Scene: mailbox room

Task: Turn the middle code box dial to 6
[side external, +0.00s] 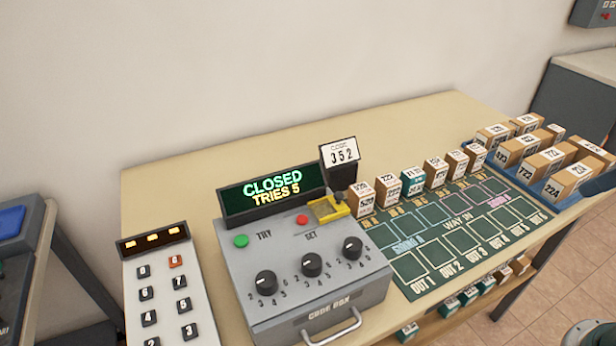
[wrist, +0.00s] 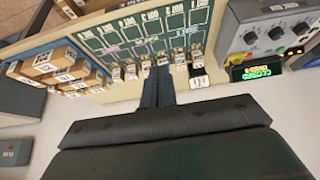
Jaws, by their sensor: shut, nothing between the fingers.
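The grey code box (side external: 330,300) stands on the table in the side view, with three black dials in a row. The middle dial (side external: 311,265) has a pale pointer mark, but I cannot read its number. In the wrist view the code box appears upside down at the upper right, with its middle dial (wrist: 276,33). The screen (side external: 272,192) reads CLOSED, TRIES 5. My gripper (wrist: 158,88) is shut and empty in the wrist view, over the row of small boxes, away from the dials. I cannot make out my gripper in the side view.
A card reading 352 (side external: 342,153) stands behind the code box. A green sorting mat (side external: 430,270) and numbered boxes (side external: 412,182) lie to its right. A keypad (side external: 160,290) stands to its left. The table's back left is clear.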

